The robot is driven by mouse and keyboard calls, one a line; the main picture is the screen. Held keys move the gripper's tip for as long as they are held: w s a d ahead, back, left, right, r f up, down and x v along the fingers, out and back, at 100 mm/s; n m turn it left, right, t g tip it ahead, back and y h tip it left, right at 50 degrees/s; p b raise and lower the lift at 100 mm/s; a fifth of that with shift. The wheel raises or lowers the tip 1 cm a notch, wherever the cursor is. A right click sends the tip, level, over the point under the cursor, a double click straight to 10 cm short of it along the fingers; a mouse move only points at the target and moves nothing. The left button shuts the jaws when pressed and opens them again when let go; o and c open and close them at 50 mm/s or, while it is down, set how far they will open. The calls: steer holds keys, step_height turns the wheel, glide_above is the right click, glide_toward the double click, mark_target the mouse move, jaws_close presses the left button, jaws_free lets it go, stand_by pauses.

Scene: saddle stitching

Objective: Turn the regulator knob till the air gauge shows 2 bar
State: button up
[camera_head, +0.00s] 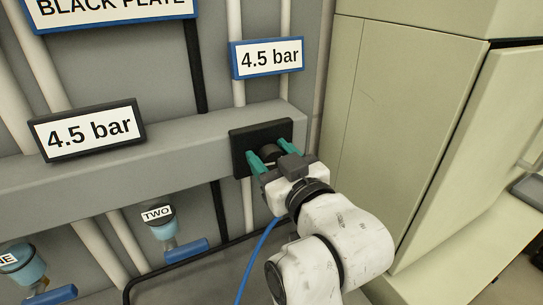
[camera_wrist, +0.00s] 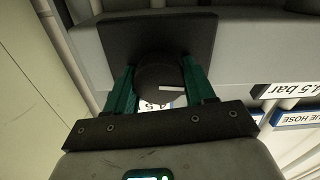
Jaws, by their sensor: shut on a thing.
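The dark round regulator knob (camera_wrist: 160,84) sits on a black square plate (camera_head: 238,152), which is mounted on the grey rail; the plate also shows in the wrist view (camera_wrist: 120,40). A white pointer line on the knob's face points to the right in the wrist view. My gripper (camera_head: 269,153) has its two green fingers on either side of the knob and is shut on it; it also shows in the wrist view (camera_wrist: 160,88). Two displays read 4.5 bar: a black-framed one (camera_head: 87,130) at left and a blue-framed one (camera_head: 267,59) above the knob.
A pale green cabinet (camera_head: 415,110) stands close to the right of my arm. Pipes run down the grey wall behind the rail (camera_head: 190,138). Below the rail are a bowl labelled TWO (camera_head: 160,222) with a blue lever (camera_head: 187,251) and a blue hose (camera_head: 257,262).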

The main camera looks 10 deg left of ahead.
steer(key=n+b, duration=0.1)
steer(key=n, duration=0.3)
steer(key=shift+f+n, duration=0.1)
steer(key=shift+n, duration=0.2)
steer(key=n+b, duration=0.1)
steer(key=n, duration=0.3)
steer(key=shift+a+f+n, duration=0.1)
steer(key=shift+n, duration=0.2)
steer(key=n+b, duration=0.2)
steer(key=n, duration=0.3)
steer(key=shift+s+f, duration=0.1)
steer(key=shift+f, duration=0.05)
steer(key=shift+c, duration=0.2)
steer(key=shift+a+n+b, duration=0.15)
steer(key=shift+n+b, duration=0.6)
steer(key=shift+n, duration=0.85)
steer(key=shift+s+f, duration=0.1)
steer(key=o, duration=0.9)
steer(key=shift+a, duration=0.1)
steer(key=shift+o, duration=0.4)
steer(key=b+v, duration=0.2)
steer(key=v, duration=0.8)
steer(key=shift+s+d, duration=0.3)
steer(key=shift+d, duration=0.05)
